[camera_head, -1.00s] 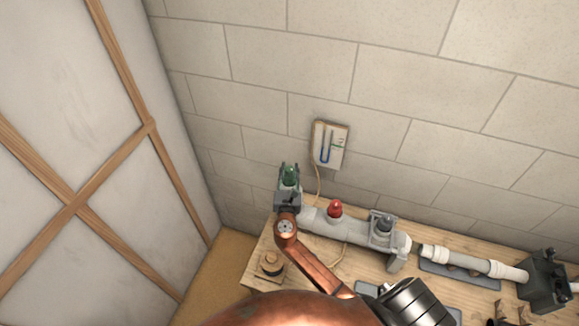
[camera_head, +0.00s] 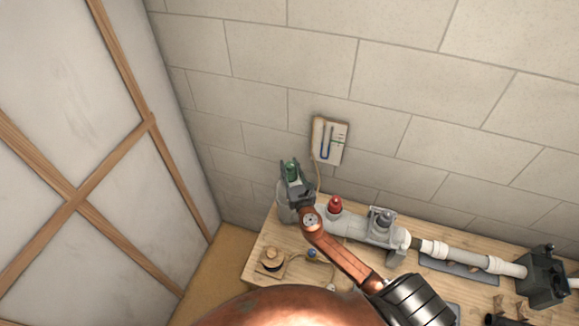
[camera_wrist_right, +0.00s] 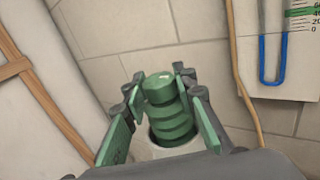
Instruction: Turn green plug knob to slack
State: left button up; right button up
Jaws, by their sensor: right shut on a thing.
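The green plug knob (camera_head: 291,171) stands at the left end of the grey pipe (camera_head: 346,226). In the right wrist view the ribbed green knob (camera_wrist_right: 168,105) sits between green-padded fingers, above a pale round socket (camera_wrist_right: 172,148). My right gripper (camera_head: 292,174) is shut on the knob; in the wrist view its fingers (camera_wrist_right: 161,112) flank the knob on both sides. The gripper hides part of the knob and socket. My left gripper is not in view.
A red knob (camera_head: 335,205) and a grey knob (camera_head: 384,219) stand along the pipe. A gauge board (camera_head: 329,141) with a blue tube hangs on the block wall behind. A round wooden piece (camera_head: 271,260) sits on the bench's left. A dark vise-like block (camera_head: 545,278) stands right.

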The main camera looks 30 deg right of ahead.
jog(key=o, duration=1.2)
jog(key=v, duration=1.2)
